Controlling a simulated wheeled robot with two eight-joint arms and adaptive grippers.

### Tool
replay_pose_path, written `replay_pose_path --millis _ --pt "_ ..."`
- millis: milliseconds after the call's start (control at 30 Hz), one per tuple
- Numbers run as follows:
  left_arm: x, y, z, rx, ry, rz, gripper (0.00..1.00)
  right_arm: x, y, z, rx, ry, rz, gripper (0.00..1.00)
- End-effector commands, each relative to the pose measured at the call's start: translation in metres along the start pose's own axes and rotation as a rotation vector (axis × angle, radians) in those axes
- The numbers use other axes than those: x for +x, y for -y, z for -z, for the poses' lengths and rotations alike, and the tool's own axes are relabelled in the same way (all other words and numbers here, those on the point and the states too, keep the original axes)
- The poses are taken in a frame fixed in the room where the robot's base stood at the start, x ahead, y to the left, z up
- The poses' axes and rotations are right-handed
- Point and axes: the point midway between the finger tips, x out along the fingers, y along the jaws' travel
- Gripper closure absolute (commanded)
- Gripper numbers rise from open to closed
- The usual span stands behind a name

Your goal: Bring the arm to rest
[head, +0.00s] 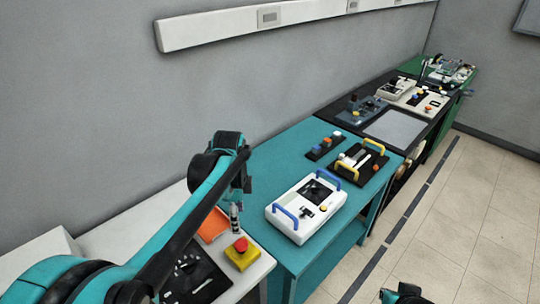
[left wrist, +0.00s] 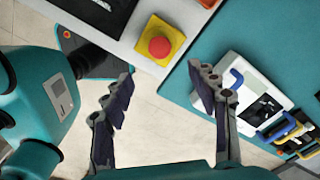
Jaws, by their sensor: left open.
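My left arm comes in from the left in the head view, bent up and over the white table. My left gripper (left wrist: 160,78) is open in the left wrist view. Its two fingers are wide apart with nothing between the tips. A red push button on a yellow base (head: 241,253) lies beyond the fingertips; it also shows in the left wrist view (left wrist: 159,46). A small dark and teal part of my right arm shows at the bottom edge of the head view. Whether its jaws are open cannot be made out.
A teal table (head: 300,154) bears a white device with blue handles (head: 299,211) and a black one with yellow handles (head: 358,163). A white table (head: 120,223) with a black panel is under my left arm. Dark and green tables stand farther back. The tiled floor (head: 470,215) at right is clear.

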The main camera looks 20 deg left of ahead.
Motion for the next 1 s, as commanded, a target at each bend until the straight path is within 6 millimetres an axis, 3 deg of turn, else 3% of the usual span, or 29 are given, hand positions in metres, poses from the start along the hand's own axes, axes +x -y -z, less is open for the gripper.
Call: replay_pose_path --millis 167,267,467,700,1000 --pt "-0.001 -0.008 0.001 -0.053 -0.004 0.025 0.41 0.001 0.000 -0.001 0.000 0.000 0.000 1.00" --pt "-0.003 -0.024 0.004 -0.182 -0.021 0.085 0.41 0.004 0.000 -0.003 0.000 0.000 0.000 1.00" --pt "0.002 -0.072 0.012 -0.600 -0.140 0.258 0.41 0.010 0.000 -0.007 0.000 0.000 0.000 1.00" --pt "0.023 -0.118 0.017 -1.056 -0.379 0.386 0.41 0.017 0.000 -0.012 0.000 0.000 0.000 1.00" --pt "0.036 -0.134 0.019 -1.271 -0.528 0.408 0.41 0.018 0.000 -0.013 0.000 0.000 0.000 1.00"
